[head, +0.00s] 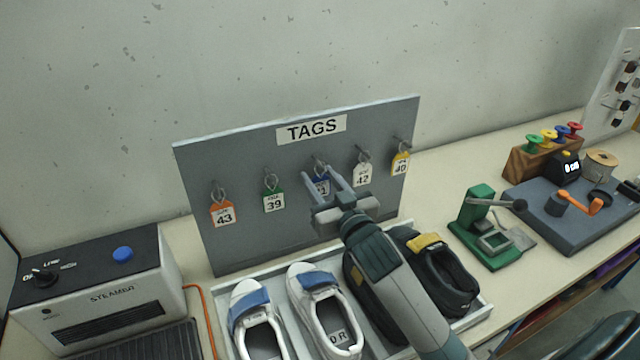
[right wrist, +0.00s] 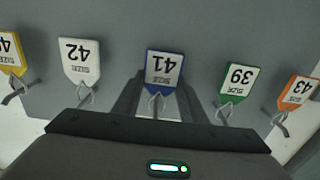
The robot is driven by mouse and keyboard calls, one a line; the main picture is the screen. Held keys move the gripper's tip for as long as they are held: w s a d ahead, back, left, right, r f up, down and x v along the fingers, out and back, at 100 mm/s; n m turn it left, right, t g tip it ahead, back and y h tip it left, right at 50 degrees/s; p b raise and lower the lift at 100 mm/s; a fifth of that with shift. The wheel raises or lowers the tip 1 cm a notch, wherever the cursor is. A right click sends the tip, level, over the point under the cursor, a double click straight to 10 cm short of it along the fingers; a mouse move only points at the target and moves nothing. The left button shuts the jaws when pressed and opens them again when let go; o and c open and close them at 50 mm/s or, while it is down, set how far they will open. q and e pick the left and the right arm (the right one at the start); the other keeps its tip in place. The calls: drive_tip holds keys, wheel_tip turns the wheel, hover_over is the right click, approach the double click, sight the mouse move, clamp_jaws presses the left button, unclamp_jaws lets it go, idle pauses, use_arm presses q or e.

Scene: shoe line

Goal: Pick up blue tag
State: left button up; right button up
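The blue tag (head: 322,187), marked 41, hangs from a hook on the grey TAGS board (head: 240,150), in the middle of the row. My right gripper (head: 317,171) is in front of it, with its two fingers apart and pointing at the board. In the right wrist view the blue tag (right wrist: 163,70) and its ring show between the open fingers (right wrist: 160,98), and nothing is gripped. In the head view the fingers partly hide the tag. I cannot tell how far the fingertips are from the board. My left gripper is not in view.
Orange tag 43 (head: 223,213), green 39 (head: 274,201), white 42 (head: 361,175) and yellow 40 (head: 400,163) hang alongside. Below, a tray (head: 484,309) holds white shoes (head: 325,310) and dark shoes (head: 440,268). A steamer (head: 100,290) stands left, a green press (head: 490,228) right.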

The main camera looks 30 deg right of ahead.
drive_tip(key=shift+r, duration=0.15)
drive_tip(key=shift+r+p, duration=0.7)
drive_tip(key=shift+p, duration=0.3)
drive_tip(key=s+a+p, duration=0.1)
drive_tip(key=s+p, duration=0.3)
drive_tip(key=s, duration=1.4)
drive_tip(key=shift+f, duration=0.2)
